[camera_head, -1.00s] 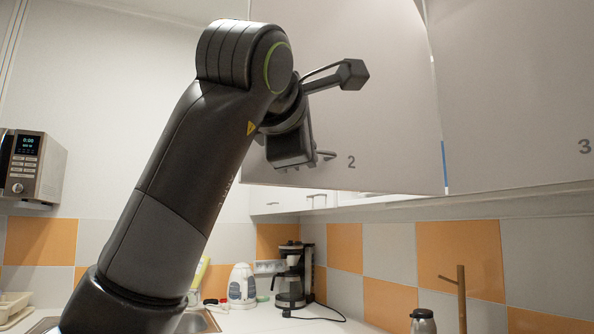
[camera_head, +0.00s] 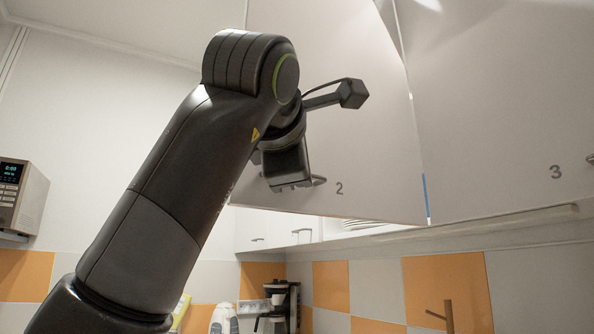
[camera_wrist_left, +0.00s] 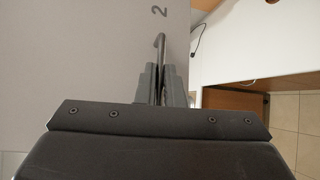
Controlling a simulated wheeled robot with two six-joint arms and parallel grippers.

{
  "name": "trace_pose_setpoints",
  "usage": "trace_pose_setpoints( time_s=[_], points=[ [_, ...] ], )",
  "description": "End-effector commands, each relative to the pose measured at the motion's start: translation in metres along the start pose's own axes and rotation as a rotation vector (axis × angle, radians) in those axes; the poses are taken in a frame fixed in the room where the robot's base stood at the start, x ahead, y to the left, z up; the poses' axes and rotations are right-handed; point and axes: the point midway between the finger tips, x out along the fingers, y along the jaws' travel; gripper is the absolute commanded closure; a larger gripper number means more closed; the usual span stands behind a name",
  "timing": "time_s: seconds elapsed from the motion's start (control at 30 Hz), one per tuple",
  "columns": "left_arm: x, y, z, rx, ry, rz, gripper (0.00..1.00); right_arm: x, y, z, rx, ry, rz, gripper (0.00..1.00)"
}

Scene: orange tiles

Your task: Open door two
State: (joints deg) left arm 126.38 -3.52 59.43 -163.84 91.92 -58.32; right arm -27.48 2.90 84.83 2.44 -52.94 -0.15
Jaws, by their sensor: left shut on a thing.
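Door two (camera_head: 375,130) is a pale grey wall-cabinet door marked 2. It stands partly open, swung out from the cabinet, with a gap at its lower edge showing white stacked things behind. My left gripper (camera_head: 300,186) is at the door's lower part, shut on its handle (camera_head: 319,180). In the left wrist view the door (camera_wrist_left: 75,60) fills the left side, and the handle (camera_wrist_left: 160,45) runs between the closed fingers of the gripper (camera_wrist_left: 160,72). My right gripper is not in view.
Door three (camera_head: 500,110) is shut, to the right of door two. Below are a tiled wall, a coffee maker (camera_head: 278,308), a kettle (camera_head: 223,320) and a wooden stand (camera_head: 448,315). A microwave (camera_head: 20,195) is at far left. A counter (camera_wrist_left: 250,40) shows in the wrist view.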

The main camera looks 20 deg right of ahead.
Motion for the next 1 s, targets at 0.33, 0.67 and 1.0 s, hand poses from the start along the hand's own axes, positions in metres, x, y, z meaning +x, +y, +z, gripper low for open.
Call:
trace_pose_setpoints(
  time_s=[0.33, 0.67, 1.0],
  points=[
    [0.0, 0.0, 0.001, 0.001, -0.003, 0.0, 0.7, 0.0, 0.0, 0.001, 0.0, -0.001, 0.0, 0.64],
    [-0.015, -0.001, 0.0, 0.001, -0.003, 0.002, 0.7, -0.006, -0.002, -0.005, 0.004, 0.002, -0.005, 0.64],
    [-0.087, -0.002, 0.0, 0.001, -0.003, 0.005, 0.7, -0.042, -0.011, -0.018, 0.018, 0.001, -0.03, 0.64]
  ],
)
